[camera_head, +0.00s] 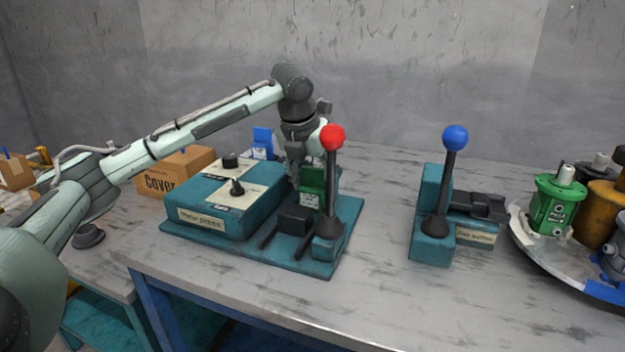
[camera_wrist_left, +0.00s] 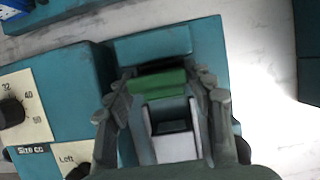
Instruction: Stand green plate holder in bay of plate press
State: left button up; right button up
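The green plate holder (camera_head: 312,181) stands upright at the plate press, behind a black block and left of the red-knobbed lever. The plate press (camera_head: 215,215) is a teal machine with dials on the left of the table. My left gripper (camera_head: 294,178) points down at the holder. A pale face with a dark part shows below that edge. The holder's foot is hidden, so I cannot tell whether it is seated in the bay. My right gripper is out of view.
The press lever's red knob (camera_head: 332,137) rises close beside my left gripper. A teal device with a blue-knobbed lever (camera_head: 455,138) stands to the right. A blue holder (camera_head: 263,141) and a cardboard box (camera_head: 178,172) stand behind the press. A round tray (camera_head: 530,243) holds several motors.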

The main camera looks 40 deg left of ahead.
pick_arm(q)
jog(key=shift+o, duration=1.1)
jog(key=shift+r, duration=0.1)
jog(key=v, duration=1.2)
jog(key=shift+s, duration=0.1)
